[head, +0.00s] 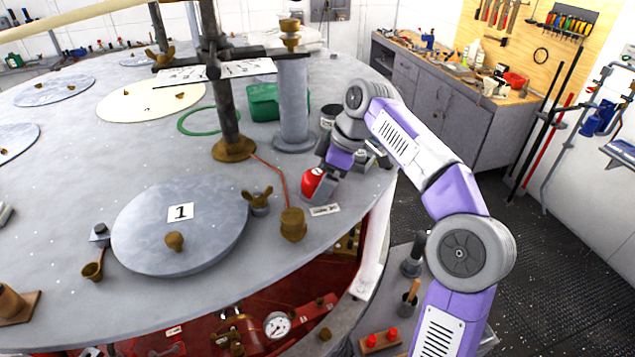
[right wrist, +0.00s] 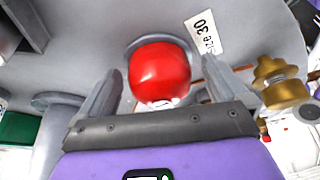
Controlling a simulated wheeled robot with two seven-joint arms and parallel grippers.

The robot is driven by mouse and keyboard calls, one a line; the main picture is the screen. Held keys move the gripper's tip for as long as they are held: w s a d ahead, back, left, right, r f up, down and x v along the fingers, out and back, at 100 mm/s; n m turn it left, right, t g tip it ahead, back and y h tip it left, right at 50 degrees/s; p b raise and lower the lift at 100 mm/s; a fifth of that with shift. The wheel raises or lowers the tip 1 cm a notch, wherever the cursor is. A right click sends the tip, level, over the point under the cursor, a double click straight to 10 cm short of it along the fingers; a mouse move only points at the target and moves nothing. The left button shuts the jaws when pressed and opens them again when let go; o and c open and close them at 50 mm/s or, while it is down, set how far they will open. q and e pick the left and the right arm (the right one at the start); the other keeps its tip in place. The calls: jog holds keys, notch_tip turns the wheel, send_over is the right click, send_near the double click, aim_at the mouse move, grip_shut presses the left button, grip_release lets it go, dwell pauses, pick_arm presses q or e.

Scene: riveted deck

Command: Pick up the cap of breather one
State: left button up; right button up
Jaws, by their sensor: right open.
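A rounded red cap (head: 312,184), which I take to be the cap of breather one, sits near the right edge of the grey deck. In the right wrist view the red cap (right wrist: 158,72) lies between the two fingers, with a grey ring behind it. My right gripper (head: 325,172) reaches it from above and behind. Its fingers are apart, one on each side of the cap (right wrist: 158,92), with gaps visible between them and the cap. The gripper hides part of the cap in the head view. My left gripper is not in view.
A brass fitting (head: 293,225) stands close by to the left. A grey post (head: 293,105) and a dark upright (head: 226,100) rise behind. A round lid marked 1 (head: 190,245) lies left; the deck edge is near.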

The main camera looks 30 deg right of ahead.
jog(key=shift+c, duration=0.2)
jog(key=shift+w, duration=0.15)
jog(key=shift+c, duration=1.1)
jog(key=c, duration=0.8)
jog(key=shift+o, duration=0.2)
notch_tip(320, 180, up, 8)
jog(key=p, duration=0.3)
jog(key=shift+r, duration=0.15)
jog(key=shift+r+p, duration=0.3)
jog(key=shift+r, duration=0.55)
